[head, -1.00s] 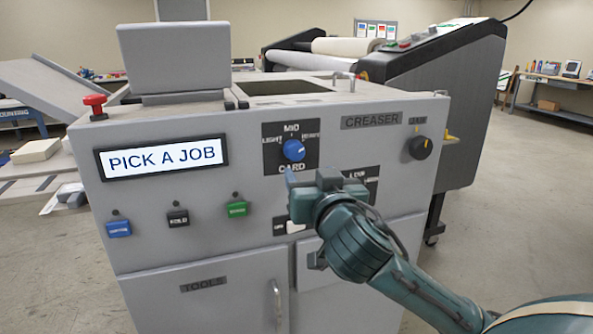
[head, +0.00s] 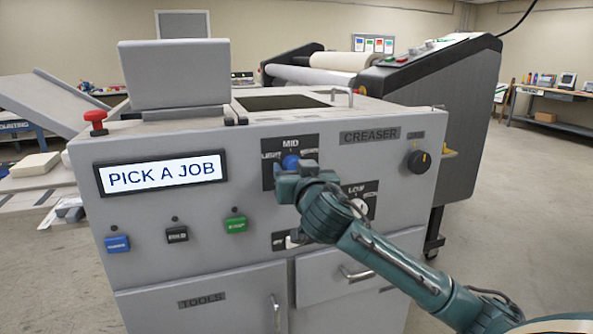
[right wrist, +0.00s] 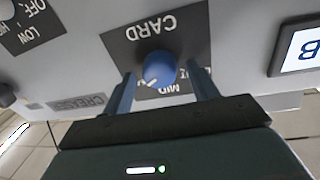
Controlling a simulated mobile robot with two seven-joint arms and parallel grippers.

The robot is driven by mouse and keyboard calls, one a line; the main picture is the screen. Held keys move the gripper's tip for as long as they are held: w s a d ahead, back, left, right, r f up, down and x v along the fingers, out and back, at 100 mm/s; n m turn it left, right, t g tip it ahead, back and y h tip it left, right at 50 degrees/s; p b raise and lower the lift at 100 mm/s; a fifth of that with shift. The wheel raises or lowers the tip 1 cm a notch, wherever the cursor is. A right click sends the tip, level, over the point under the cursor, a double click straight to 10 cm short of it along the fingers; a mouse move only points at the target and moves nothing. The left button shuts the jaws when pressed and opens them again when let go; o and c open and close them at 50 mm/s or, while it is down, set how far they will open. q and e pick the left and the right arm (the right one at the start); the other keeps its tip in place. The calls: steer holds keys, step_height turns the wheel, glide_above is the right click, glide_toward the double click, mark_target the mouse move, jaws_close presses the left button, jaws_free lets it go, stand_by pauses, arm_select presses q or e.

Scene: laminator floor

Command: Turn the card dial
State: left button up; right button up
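The blue card dial (head: 291,162) sits on a dark plate on the front of the grey creaser, under the word MID. My right gripper (head: 288,180) is in front of it and hides its lower part and the CARD label. In the right wrist view, which is upside down, the dial (right wrist: 158,66) lies between the two open fingers of my right gripper (right wrist: 162,88). Gaps show on both sides, so the fingers do not grip it. Its white mark points to the lower left there, to the side of MID. My left gripper is not in view.
A second knob (head: 358,205) by the LOW label is close to my right wrist. A black knob (head: 419,161) is farther right. A lit screen (head: 161,174) reads PICK A JOB, with blue, black and green buttons below. A red button (head: 96,120) stands on top.

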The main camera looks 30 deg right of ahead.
steer(key=c, duration=0.9)
steer(key=shift+c, duration=0.2)
